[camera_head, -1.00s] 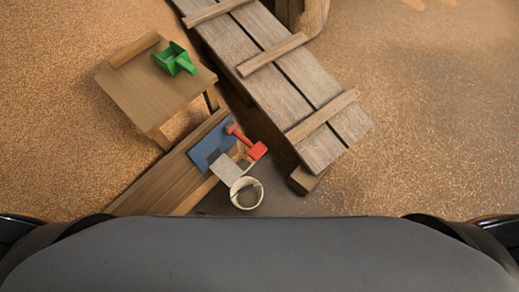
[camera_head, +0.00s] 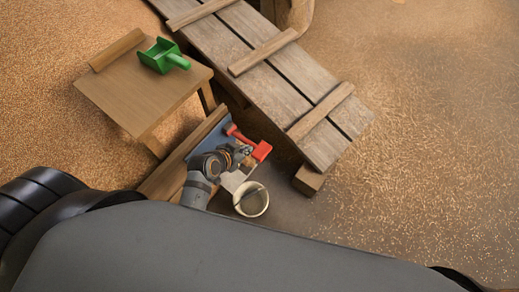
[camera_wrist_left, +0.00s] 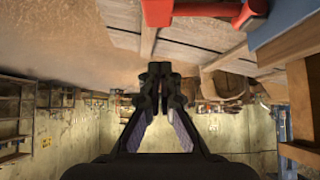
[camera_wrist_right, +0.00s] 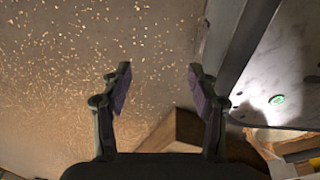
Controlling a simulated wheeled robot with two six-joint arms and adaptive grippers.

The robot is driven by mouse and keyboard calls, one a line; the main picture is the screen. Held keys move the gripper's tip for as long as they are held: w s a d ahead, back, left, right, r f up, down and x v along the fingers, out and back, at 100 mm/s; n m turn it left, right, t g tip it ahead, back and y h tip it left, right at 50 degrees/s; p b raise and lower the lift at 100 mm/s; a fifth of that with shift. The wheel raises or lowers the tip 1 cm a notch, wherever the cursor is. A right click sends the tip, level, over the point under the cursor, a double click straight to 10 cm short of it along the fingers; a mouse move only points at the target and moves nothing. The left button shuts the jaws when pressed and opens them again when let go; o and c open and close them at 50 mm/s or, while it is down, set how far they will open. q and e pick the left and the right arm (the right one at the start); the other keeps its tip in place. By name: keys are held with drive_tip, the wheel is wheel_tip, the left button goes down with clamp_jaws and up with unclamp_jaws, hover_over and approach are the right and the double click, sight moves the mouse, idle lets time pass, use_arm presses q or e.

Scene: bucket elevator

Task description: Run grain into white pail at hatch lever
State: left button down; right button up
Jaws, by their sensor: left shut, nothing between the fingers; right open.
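The red hatch lever (camera_head: 262,151) is mounted by a blue plate (camera_head: 205,141) on a wooden beam. A pale metal plate (camera_head: 234,181) sits just below it. The white pail (camera_head: 251,199) stands upright beside that plate, and no grain shows in it. My left gripper (camera_head: 243,154) is beside the lever in the head view, partly over the blue plate. In the left wrist view my left gripper (camera_wrist_left: 160,75) is shut and empty, with the red lever (camera_wrist_left: 205,12) at the top, apart from the fingers. My right gripper (camera_wrist_right: 159,80) is open and empty above the floor.
A green scoop (camera_head: 163,56) lies on a small wooden table (camera_head: 135,92) at the left. A sloping plank ramp (camera_head: 285,84) crosses the upper middle. Grain is strewn over the floor (camera_head: 430,150), and the right side is clear.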

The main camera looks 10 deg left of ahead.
use_arm(q)
drive_tip(key=b, duration=0.2)
approach(262, 147)
drive_tip(key=w, duration=0.1)
drive_tip(key=w+d, duration=0.1)
drive_tip(key=w, duration=0.1)
drive_tip(key=shift+w+d+r, duration=0.1)
drive_tip(key=shift+d+r, duration=0.05)
drive_tip(key=shift+d, duration=0.15)
drive_tip(key=f, duration=0.1)
drive_tip(key=f+b, duration=0.1)
drive_tip(key=f, duration=0.1)
drive_tip(key=shift+w+d+f, duration=0.1)
drive_tip(key=shift+w+f, duration=0.15)
drive_tip(key=shift+w, duration=0.05)
drive_tip(key=shift+f+b, duration=0.3)
drive_tip(key=shift+f, duration=0.1)
use_arm(e)
drive_tip(key=w+f, duration=0.2)
drive_tip(key=w, duration=0.1)
drive_tip(key=shift+a+f, duration=0.15)
